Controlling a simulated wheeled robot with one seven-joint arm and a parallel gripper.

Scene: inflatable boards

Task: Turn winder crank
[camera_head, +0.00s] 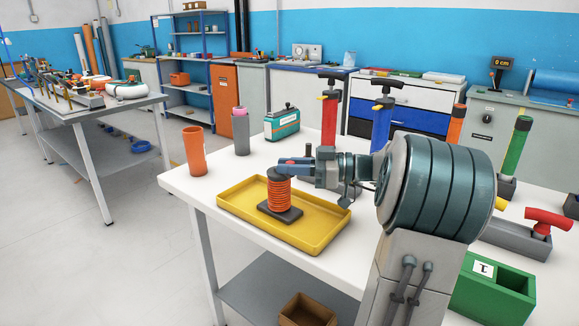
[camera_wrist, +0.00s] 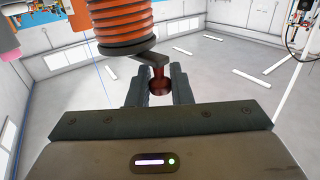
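The winder (camera_head: 279,193) stands upright in a yellow tray (camera_head: 240,216) on the white table. It is an orange ribbed spool on a dark base with a dark cap. In the wrist view its orange coil (camera_wrist: 118,20) fills the upper left. A dark crank arm (camera_wrist: 148,58) reaches from the cap to a dark red-brown knob (camera_wrist: 160,82). My gripper (camera_wrist: 160,88) has one finger on each side of the knob, with no clear gap seen. In the head view my gripper (camera_head: 292,165) is at the spool's top, and the crank is hard to make out.
An orange cup (camera_head: 194,150), a grey cylinder (camera_head: 241,132) and a teal box (camera_head: 282,123) stand behind the tray. Red (camera_head: 329,115) and blue (camera_head: 381,120) hand pumps stand farther back. A green bin (camera_head: 492,290) is at the right front.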

